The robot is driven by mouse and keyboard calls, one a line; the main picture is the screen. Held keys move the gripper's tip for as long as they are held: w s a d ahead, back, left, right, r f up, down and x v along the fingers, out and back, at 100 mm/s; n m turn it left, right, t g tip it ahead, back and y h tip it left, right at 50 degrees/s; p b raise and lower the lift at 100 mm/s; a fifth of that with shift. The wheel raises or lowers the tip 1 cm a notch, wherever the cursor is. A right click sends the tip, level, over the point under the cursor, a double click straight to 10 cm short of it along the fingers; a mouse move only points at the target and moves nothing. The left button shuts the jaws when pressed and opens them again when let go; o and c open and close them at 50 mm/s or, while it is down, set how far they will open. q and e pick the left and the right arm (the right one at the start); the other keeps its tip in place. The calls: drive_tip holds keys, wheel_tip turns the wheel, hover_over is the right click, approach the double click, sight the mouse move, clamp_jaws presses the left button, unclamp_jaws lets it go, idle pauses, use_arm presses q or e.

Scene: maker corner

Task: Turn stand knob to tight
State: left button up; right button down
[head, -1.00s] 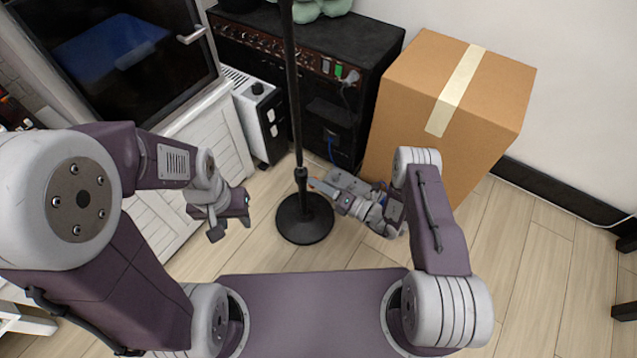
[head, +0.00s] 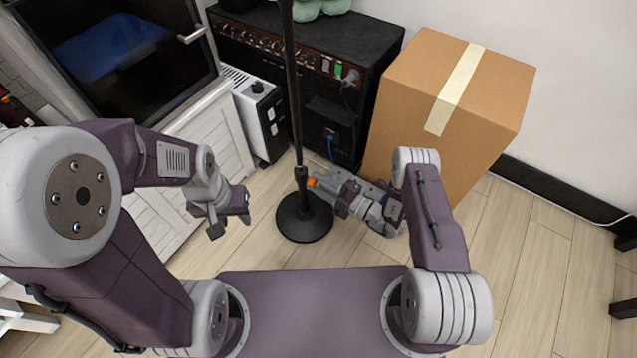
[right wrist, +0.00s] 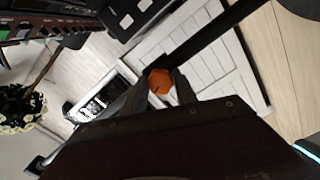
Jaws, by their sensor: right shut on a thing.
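The stand is a black pole (head: 293,95) rising from a round black base (head: 304,219) on the floor. Its orange knob (head: 311,182) sticks out to the right of the pole's lower collar (head: 301,178). My right gripper (head: 318,184) is shut on the knob from the right. In the right wrist view the orange knob (right wrist: 160,81) sits between the two dark fingertips, which hide its sides. A small dark mark shows on its face. My left gripper (head: 231,226) hangs left of the base, open and empty, apart from the stand.
A black amplifier (head: 330,110) stands behind the pole, with a white heater-like box (head: 262,115) to its left. A large cardboard box (head: 450,100) stands close behind my right arm. A white cabinet (head: 215,145) is at left. The floor (head: 525,260) at right is clear.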

drive_tip(key=shift+f+m, duration=0.1)
drive_tip(key=shift+m, duration=1.9)
drive_tip(key=c, duration=1)
unclamp_jaws()
drive_tip(key=shift+o, duration=0.2)
